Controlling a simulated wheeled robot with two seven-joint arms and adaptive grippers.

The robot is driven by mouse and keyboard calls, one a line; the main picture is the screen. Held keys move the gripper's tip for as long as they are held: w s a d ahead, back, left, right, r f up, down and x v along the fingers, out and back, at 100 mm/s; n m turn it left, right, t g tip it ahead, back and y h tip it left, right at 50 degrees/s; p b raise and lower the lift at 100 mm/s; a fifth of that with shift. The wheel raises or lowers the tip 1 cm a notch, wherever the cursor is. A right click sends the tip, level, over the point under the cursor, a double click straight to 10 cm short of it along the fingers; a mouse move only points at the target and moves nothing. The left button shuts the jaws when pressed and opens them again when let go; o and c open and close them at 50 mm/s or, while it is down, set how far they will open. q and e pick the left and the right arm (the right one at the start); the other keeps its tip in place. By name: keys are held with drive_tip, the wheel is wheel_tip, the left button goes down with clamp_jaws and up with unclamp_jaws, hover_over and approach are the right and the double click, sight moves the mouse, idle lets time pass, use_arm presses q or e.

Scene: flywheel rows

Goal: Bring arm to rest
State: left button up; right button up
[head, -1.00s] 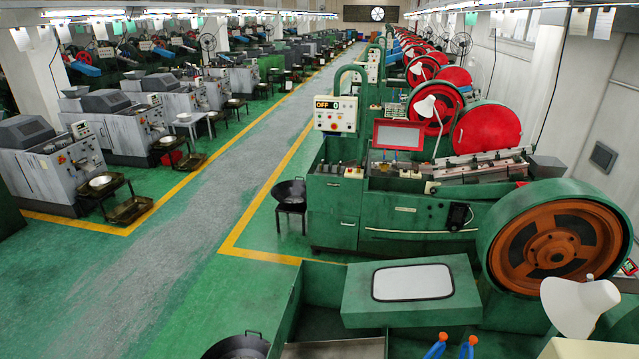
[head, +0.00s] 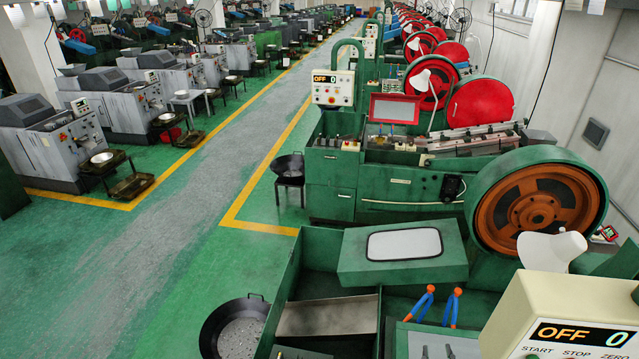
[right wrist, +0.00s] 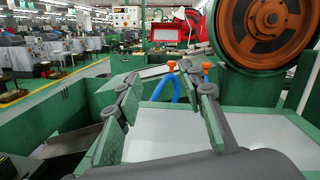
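My right gripper (right wrist: 162,82) is open and empty in the right wrist view, its two jointed fingers spread wide apart. Between and beyond them stand blue coolant hoses with orange tips (right wrist: 172,66). In the head view only what look like the fingertips of my right gripper (head: 437,352) show, at the bottom edge, over a pale panel and just nearer than the blue and orange hoses (head: 440,306). The rest of the right arm is out of the picture. My left gripper is in neither view.
A control box reading OFF 0 (head: 560,318) stands close at the lower right, with a white lamp (head: 551,250) behind it. The green machine's trough wall (head: 283,290) is near. A dark wok (head: 236,327) sits at left. The grey-green aisle (head: 160,245) is open.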

drive_tip(key=s+a+n+g+y, duration=0.35)
drive_tip(key=a+n+y, duration=0.75)
drive_tip(key=n, duration=0.8)
drive_tip(key=s+a+f+n+g+h, duration=0.2)
drive_tip(key=s+f+n+g, duration=0.45)
drive_tip(key=n, duration=0.25)
drive_tip(key=s+d+f+n+g+h, duration=0.3)
drive_tip(key=s+d+h, duration=0.1)
drive_tip(key=s+d, duration=0.3)
drive_tip(key=s+d+f+n+g+h, duration=0.2)
drive_tip(key=s+d+f+n+h, duration=0.15)
drive_tip(key=s+d, duration=0.35)
wheel_tip(320, 180, down, 37)
drive_tip(key=s+g+b, duration=0.1)
drive_tip(key=g+b, duration=0.1)
drive_tip(key=b, duration=0.6)
use_arm(q)
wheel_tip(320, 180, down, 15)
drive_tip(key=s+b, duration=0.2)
drive_tip(key=b, duration=0.4)
drive_tip(key=shift+b, duration=0.3)
use_arm(e)
drive_tip(key=s+f+g, duration=0.1)
drive_tip(key=s+f, duration=1.8)
drive_tip(key=f, duration=0.5)
drive_tip(key=shift+s+a+n, duration=0.35)
drive_tip(key=shift+s+n, duration=0.05)
drive_tip(key=shift+n, duration=0.05)
